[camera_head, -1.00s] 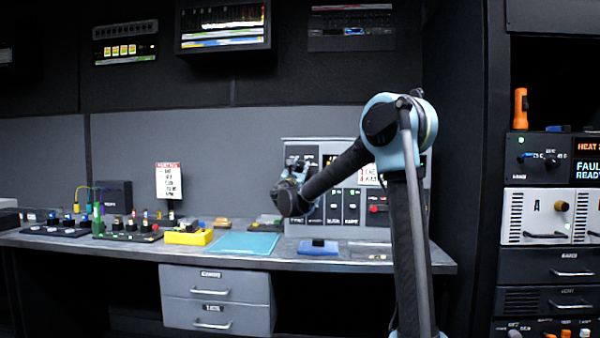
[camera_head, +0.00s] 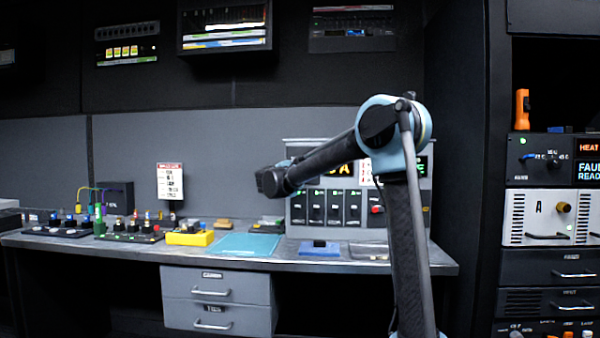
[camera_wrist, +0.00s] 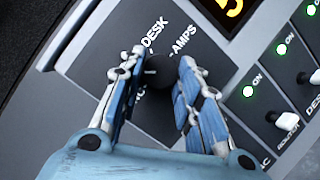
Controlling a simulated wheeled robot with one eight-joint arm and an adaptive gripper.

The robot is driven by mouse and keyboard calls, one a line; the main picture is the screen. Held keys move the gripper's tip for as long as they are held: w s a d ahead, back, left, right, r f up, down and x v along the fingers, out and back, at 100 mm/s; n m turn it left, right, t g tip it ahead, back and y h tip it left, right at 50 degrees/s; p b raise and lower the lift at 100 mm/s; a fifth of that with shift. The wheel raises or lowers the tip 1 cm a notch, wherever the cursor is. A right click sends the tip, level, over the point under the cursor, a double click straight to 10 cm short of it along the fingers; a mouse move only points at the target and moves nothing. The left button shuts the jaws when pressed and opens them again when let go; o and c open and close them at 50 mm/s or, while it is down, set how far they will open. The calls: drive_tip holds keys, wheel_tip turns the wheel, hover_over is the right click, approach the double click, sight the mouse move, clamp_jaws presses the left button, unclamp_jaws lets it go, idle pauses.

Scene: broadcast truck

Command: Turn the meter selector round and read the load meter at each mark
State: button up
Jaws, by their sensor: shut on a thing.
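The meter selector (camera_wrist: 157,72) is a round dark knob on a dark plate lettered DESK and AMPS. More lettering is partly covered by my fingers. My gripper (camera_wrist: 161,60) is shut on the knob, with a finger on each side. The load meter (camera_wrist: 230,10) is a black window with an amber digit, cut off at the top edge; the digit looks like a 5. In the head view, my forearm covers part of the load meter (camera_head: 342,170), and only the end of its amber reading shows, an A. The selector is hidden there.
A row of switches (camera_wrist: 287,121) with green lamps marked ON lies right of the selector. In the head view, a red button (camera_head: 377,209) is on the same panel.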

drive_tip(key=shift+m+g, duration=0.3)
drive_tip(key=shift+m, duration=0.4)
drive_tip(key=shift+d+m, duration=0.1)
drive_tip(key=shift+m, duration=0.2)
drive_tip(key=o, duration=1.1)
drive_tip(key=v, duration=1.2)
